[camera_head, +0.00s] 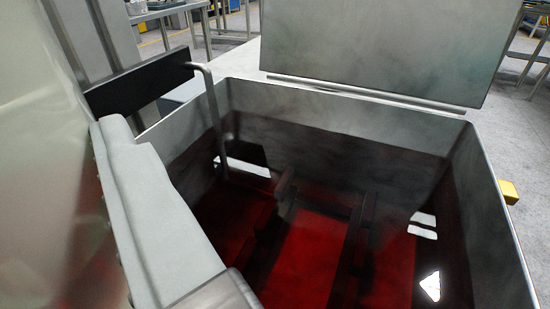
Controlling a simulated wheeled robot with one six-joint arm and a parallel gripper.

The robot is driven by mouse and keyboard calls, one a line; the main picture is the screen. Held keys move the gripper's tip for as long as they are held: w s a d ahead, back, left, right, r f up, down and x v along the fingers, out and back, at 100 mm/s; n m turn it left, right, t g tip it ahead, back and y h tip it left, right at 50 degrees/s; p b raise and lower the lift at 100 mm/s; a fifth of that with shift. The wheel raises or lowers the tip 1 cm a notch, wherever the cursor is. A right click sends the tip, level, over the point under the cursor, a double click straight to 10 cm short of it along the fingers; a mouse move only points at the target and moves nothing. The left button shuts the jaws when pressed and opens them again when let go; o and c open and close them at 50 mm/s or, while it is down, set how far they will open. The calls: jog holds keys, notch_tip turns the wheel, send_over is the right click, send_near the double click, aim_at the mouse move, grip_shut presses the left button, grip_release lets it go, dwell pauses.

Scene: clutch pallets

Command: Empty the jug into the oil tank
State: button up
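The oil tank (495,222) is a grey, open, rectangular metal box below and ahead of me. Dark red oil (310,262) lies in it, with bright reflections. A pale, translucent surface, which looks like the jug (50,190), fills the left edge very close to the camera, with a faint reddish tint low down. Its mouth and contents cannot be made out. A light grey finger of my gripper (155,205) lies along its right side. The other finger is hidden, and the gripper looks shut on the jug.
The tank's grey lid (385,45) stands raised behind the opening. A bent metal pipe (212,105) stands at the tank's left rim beside a black plate (140,88). A small yellow part (508,192) sticks out on the right. Metal tables (175,12) stand behind on grey floor.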

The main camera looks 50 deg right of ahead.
aim_at(86, 156)
jog(key=shift+s+d+r+m, duration=0.1)
jog(key=shift+d+r+m, duration=0.1)
jog(key=shift+r+m, duration=0.3)
jog(key=shift+s+d+r+m, duration=0.15)
jog(key=shift+r+m, duration=0.25)
jog(key=shift+r, duration=0.2)
jog(key=shift+d+m, duration=0.1)
jog(key=shift+m, duration=0.2)
jog(key=shift+d+f+m, duration=0.35)
jog(key=shift+d+m, duration=0.1)
jog(key=shift+m, duration=0.45)
jog(key=shift+d+f+m, duration=0.35)
jog(key=shift+f+m, duration=0.35)
jog(key=shift+f, duration=0.05)
jog(key=m, duration=0.2)
jog(key=d+m, duration=0.1)
jog(key=m, duration=0.2)
jog(key=shift+s+d+r, duration=0.1)
jog(key=shift+s, duration=0.1)
jog(key=shift+f+m, duration=0.2)
jog(key=shift+m, duration=0.7)
